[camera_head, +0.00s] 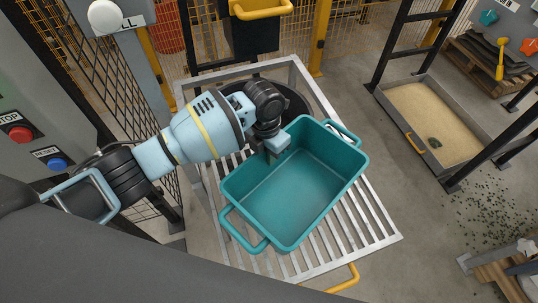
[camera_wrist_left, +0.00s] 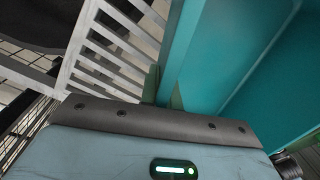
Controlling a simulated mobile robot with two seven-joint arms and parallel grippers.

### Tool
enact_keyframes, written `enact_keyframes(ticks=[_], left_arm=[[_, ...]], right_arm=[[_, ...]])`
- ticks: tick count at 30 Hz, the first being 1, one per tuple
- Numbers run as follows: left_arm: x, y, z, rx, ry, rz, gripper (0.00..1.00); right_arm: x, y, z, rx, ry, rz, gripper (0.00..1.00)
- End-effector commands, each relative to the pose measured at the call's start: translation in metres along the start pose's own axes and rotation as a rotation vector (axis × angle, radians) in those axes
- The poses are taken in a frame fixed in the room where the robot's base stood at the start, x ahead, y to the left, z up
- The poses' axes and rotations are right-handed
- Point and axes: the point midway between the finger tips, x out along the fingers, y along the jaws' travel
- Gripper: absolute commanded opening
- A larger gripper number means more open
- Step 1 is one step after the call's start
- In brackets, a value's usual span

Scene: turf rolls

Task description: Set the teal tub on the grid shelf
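The teal tub (camera_head: 292,198) is an open rectangular bin with a loop handle at each end. In the head view it is over the grid shelf (camera_head: 386,240), a pale metal frame with parallel slats. Whether it rests on the slats or hangs just above them cannot be told. My left gripper (camera_head: 273,152) is at the tub's far left long wall, shut on its rim. In the left wrist view the tub wall (camera_wrist_left: 225,55) rises right in front of the gripper's palm, with slats beside it; the fingertips are mostly hidden. My right gripper is not in view.
A control panel with a red stop button (camera_head: 20,133) and a blue reset button (camera_head: 57,164) stands at the left. A dark bin with a yellow handle (camera_head: 262,10) stands behind the shelf. A sand tray (camera_head: 437,122) lies on the floor at the right, near dark posts.

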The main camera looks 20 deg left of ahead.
Motion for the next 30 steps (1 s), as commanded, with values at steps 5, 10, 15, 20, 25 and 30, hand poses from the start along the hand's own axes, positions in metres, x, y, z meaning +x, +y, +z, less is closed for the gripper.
enact_keyframes(ticks=[5,10,15,20,25,30], left_arm=[[-0.001,-0.001,0.001,0.001,-0.004,-0.002,0.00],[0.003,0.000,0.000,0.000,0.000,0.000,0.14],[0.003,0.000,0.000,0.000,0.000,0.000,0.25],[0.003,0.000,0.000,0.000,0.000,0.000,0.25],[-0.002,0.000,0.000,0.000,-0.001,0.000,0.25],[-0.017,0.000,0.001,0.000,-0.002,0.002,0.25]], right_arm=[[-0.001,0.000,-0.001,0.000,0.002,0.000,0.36],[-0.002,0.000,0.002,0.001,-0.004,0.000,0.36],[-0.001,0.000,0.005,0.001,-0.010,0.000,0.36],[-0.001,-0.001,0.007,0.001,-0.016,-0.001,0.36],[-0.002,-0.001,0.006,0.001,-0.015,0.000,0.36],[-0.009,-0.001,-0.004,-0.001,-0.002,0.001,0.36]])
